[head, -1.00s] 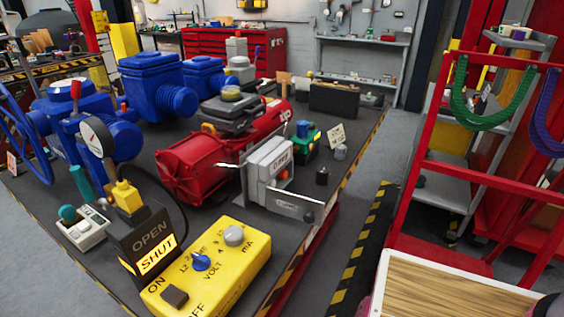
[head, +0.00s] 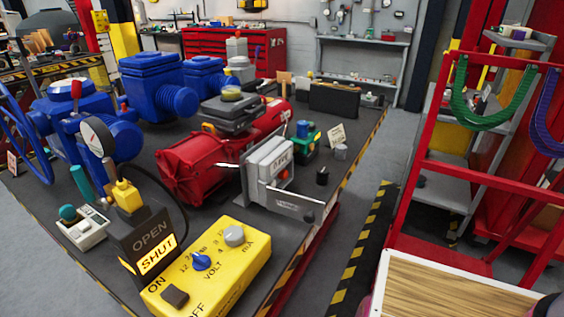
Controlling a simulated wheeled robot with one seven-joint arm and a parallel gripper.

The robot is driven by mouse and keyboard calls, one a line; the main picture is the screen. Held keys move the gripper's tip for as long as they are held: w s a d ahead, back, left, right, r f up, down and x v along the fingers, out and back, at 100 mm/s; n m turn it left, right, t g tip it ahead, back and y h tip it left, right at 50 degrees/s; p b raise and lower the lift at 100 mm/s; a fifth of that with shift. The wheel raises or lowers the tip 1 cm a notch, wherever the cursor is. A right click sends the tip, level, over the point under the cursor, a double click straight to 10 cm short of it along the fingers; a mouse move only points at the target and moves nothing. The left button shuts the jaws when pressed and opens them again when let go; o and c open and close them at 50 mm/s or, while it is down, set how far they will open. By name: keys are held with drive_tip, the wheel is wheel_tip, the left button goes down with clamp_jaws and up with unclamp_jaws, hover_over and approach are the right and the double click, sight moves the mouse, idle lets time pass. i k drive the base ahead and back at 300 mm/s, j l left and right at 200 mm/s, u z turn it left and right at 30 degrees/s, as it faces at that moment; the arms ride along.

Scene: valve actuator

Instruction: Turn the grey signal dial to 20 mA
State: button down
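The grey signal dial (head: 234,236) is a round knob at the far right end of the top of a yellow box (head: 228,278), near the "mA" marking. A blue knob (head: 201,261) marked "VOLT" sits beside it. A dark rocker switch (head: 175,297) lies between "ON" and "OFF" at the near end. The dial's pointer and scale numbers are too small to read surely. My gripper is not in view.
An OPEN/SHUT indicator box (head: 150,243) with "SHUT" lit stands left of the yellow box. A red actuator (head: 198,165) with a grey box and plate (head: 292,205) lies behind. A red trolley (head: 425,250) stands to the right.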

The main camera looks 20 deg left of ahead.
sight(234, 235)
drive_tip(key=u, duration=2.25)
